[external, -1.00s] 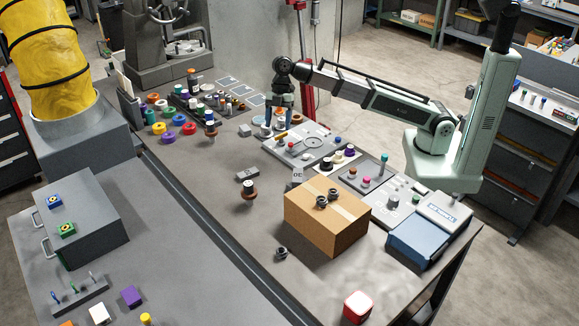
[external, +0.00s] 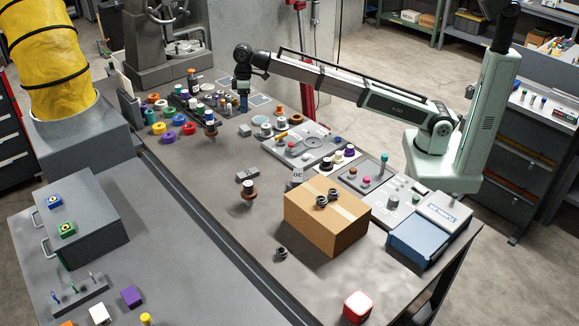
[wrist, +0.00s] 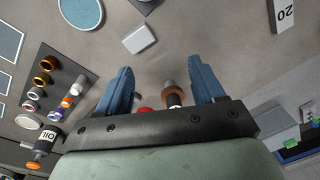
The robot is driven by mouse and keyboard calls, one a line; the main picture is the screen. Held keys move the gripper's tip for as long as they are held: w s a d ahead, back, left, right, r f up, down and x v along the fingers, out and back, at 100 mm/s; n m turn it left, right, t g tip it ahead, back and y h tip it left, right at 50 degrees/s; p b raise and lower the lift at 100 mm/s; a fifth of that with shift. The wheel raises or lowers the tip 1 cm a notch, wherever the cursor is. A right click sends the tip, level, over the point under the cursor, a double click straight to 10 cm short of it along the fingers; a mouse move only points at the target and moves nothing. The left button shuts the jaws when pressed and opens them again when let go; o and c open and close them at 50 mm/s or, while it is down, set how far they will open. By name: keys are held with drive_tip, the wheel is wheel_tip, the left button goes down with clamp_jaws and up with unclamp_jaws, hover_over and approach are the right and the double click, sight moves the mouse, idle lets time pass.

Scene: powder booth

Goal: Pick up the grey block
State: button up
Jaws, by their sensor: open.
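A small light-grey block (external: 244,130) lies flat on the table; I take it for the pale block (wrist: 138,39) in the wrist view, above and between the fingertips. My gripper (external: 244,101) hangs above the table, behind the block in the external view. In the wrist view my gripper (wrist: 162,78) has its two blue fingers apart, with no object held.
A brown-based knob (external: 210,128) stands left of the light-grey block, and coloured rings (external: 167,135) lie farther left. A rack of small parts (external: 205,103) is behind. A control panel (external: 300,150) lies to the right, with a cardboard box (external: 325,230) nearer the camera.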

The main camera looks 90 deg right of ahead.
drive_tip(key=m, duration=0.2)
drive_tip(key=m+h, duration=0.1)
drive_tip(key=m, duration=1.1)
hover_over(246, 128)
drive_tip(key=f, duration=0.5)
drive_tip(key=a+f, duration=0.1)
drive_tip(key=f, duration=0.2)
drive_tip(key=shift+d+f, duration=0.2)
drive_tip(key=shift+f, duration=1.2)
drive_tip(key=shift+d+f, duration=0.2)
drive_tip(key=shift+f, duration=1.15)
drive_tip(key=c, duration=1.1)
